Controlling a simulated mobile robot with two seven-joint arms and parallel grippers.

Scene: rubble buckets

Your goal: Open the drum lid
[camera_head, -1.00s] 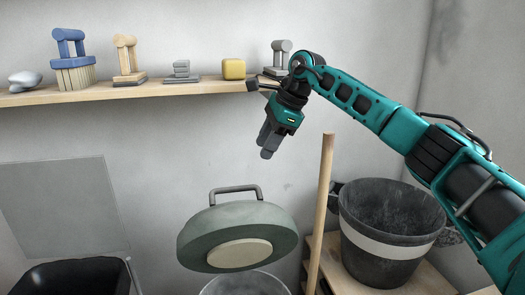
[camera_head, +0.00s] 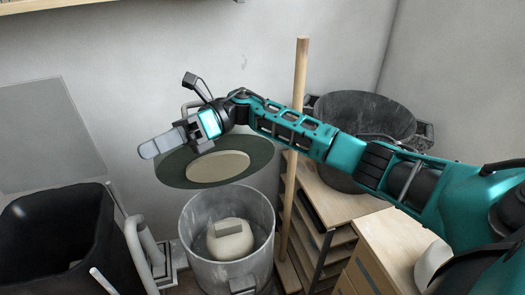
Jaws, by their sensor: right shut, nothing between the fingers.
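The drum (camera_head: 185,230) is a grey metal cylinder standing at the lower middle, its mouth uncovered. A pale rounded object with a block-like top (camera_head: 230,240) lies inside it. The drum lid (camera_head: 172,176) is a dark green disc with a cream inner face, tilted up behind the drum's mouth, its underside facing me. Part of its handle (camera_head: 186,108) shows behind my right gripper. My right gripper (camera_head: 146,150) is shut and empty, in front of the lid's upper left part; whether it touches the lid I cannot tell. My left gripper is not in view.
A black bin (camera_head: 60,235) with a raised clear lid (camera_head: 45,135) stands at the left. A wooden pole (camera_head: 298,90) stands upright right of the drum. A dark bucket (camera_head: 365,115) sits on a wooden shelf unit (camera_head: 340,205) behind my right arm.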

